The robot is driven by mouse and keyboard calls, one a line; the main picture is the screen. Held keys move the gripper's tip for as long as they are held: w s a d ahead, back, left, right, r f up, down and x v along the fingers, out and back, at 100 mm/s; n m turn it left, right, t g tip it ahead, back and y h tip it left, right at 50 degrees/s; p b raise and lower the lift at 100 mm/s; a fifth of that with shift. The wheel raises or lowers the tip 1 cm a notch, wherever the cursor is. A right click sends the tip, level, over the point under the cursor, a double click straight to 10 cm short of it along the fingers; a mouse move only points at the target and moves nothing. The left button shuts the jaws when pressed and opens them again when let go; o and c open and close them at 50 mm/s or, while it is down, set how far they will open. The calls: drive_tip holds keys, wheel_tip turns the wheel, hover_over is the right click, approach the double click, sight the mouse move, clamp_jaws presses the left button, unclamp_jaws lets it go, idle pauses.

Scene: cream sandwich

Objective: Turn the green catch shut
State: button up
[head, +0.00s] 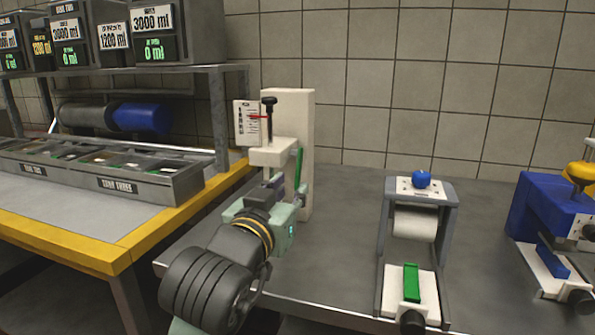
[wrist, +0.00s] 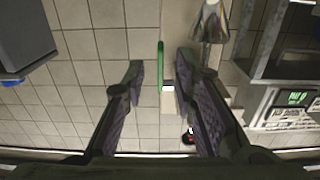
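The green catch (head: 299,168) is a slim green bar on the right side of a white upright machine (head: 300,110) in the head view. It stands near upright with a slight tilt. In the wrist view the green catch (wrist: 160,62) shows in the gap between the two fingers. My gripper (head: 272,188) is in front of the machine, just below and left of the catch in the head view. In the wrist view my gripper (wrist: 160,72) is open, with a finger on each side of the catch and no clear contact. Its depth relative to the catch is hard to tell.
A black-knobbed plunger (head: 268,104) with a red pointer tops the machine. A grey roller stand (head: 450,220) with a green bar (head: 411,282) and a blue press (head: 545,215) stand to the right. A yellow-edged bench (head: 120,255) with a rack is at left.

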sight(296, 181)
drive_tip(key=x, duration=0.5)
drive_tip(key=shift+w+f, duration=0.1)
drive_tip(key=shift+w, duration=0.1)
drive_tip(key=shift+c, duration=0.5)
clamp_jaws()
